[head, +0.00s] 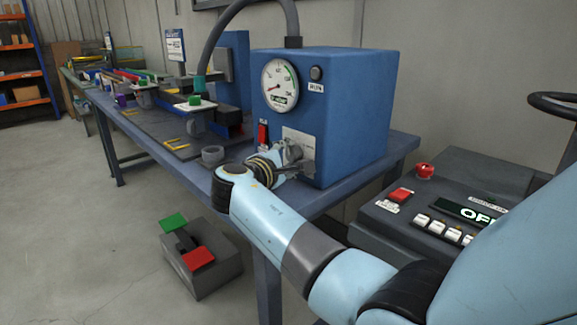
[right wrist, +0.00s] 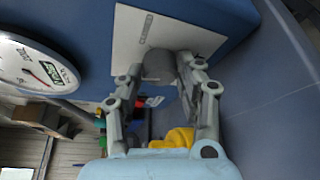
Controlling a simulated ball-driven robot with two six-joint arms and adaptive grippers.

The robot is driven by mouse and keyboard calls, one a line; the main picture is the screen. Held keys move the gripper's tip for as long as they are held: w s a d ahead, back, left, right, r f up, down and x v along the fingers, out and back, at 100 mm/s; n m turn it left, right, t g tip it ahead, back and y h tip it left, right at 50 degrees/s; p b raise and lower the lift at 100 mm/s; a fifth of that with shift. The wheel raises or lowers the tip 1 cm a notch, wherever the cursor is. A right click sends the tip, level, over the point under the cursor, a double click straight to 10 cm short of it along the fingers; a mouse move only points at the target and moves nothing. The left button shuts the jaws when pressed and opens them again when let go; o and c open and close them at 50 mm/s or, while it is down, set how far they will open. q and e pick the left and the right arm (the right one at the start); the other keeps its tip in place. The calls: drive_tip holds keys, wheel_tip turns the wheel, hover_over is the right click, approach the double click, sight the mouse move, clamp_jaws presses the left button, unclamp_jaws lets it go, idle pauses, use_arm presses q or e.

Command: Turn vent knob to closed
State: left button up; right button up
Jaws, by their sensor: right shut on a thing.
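The vent knob (right wrist: 158,64) is a round grey knob on a pale plate (right wrist: 150,35), which also shows on the front of the blue box (head: 350,110) in the head view. My right gripper (head: 293,163) is at the plate, and its fingers are shut on the knob from both sides. In the right wrist view the fingertips (right wrist: 160,72) frame the knob. The knob's pointer and most of its marking are hidden or too small to read. My left gripper is not in view.
A round gauge (head: 280,85) and a red switch (head: 263,134) are beside the plate. A dark console (head: 440,215) stands at the right, a pedal box (head: 200,262) on the floor.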

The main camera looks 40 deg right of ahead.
drive_tip(key=shift+f+m+b, duration=0.15)
drive_tip(key=shift+m+b, duration=0.25)
drive_tip(key=shift+b, duration=0.05)
drive_tip(key=o, duration=1.1)
drive_tip(key=shift+o, duration=0.2)
